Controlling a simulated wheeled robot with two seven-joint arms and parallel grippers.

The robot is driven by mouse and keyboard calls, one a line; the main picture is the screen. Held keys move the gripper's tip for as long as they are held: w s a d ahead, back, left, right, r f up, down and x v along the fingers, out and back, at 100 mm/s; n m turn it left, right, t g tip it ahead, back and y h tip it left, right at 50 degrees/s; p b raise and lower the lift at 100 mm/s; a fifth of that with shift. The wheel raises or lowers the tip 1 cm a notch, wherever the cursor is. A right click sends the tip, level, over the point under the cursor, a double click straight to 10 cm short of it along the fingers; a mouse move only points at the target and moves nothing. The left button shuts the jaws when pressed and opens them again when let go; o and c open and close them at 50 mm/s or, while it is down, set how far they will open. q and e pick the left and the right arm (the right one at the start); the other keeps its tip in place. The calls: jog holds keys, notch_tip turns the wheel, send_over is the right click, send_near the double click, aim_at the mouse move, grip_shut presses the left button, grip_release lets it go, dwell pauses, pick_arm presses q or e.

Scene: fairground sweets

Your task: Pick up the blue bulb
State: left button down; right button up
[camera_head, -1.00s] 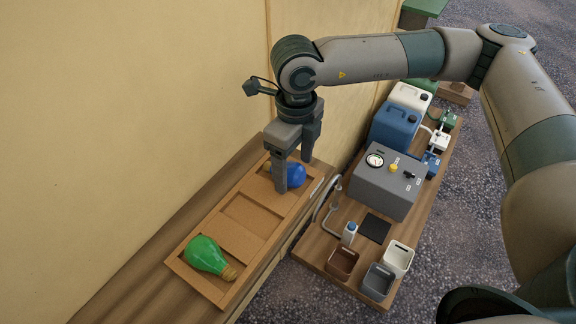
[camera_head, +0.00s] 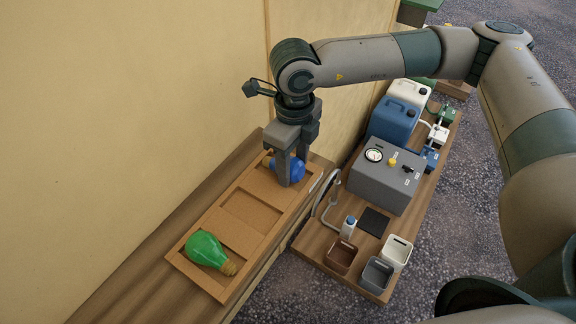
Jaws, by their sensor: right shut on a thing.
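The blue bulb (camera_head: 297,170) is at the far end of the wooden tray (camera_head: 212,283), in the far compartment. My right gripper (camera_head: 291,177) points down over it and is shut on it, with fingers on either side. The fingers hide part of the bulb, and I cannot tell whether it is clear of the tray floor. A green bulb (camera_head: 206,248) lies on its side in the near compartment. The middle compartment is empty. My left gripper is not in view.
The tray lies on a wooden shelf (camera_head: 120,290) along a cream wall (camera_head: 130,90). To the right, a lower wooden table (camera_head: 318,246) holds a grey box with a gauge (camera_head: 385,180), a blue canister (camera_head: 391,122), a white canister (camera_head: 409,93) and several small bins (camera_head: 377,277).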

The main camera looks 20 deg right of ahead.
jog(key=shift+r+b, duration=0.75)
jog(key=shift+r, duration=0.05)
notch_tip(320, 180, up, 2)
jog(key=shift+s+d+r+b, duration=0.1)
jog(key=shift+d+r+b, duration=0.05)
jog(key=shift+b, duration=0.7)
jog(key=s+d+r+b, duration=0.4)
jog(key=s+d+r, duration=0.2)
jog(key=d, duration=0.3)
jog(key=shift+s+r, duration=0.35)
jog(key=shift+r, duration=0.2)
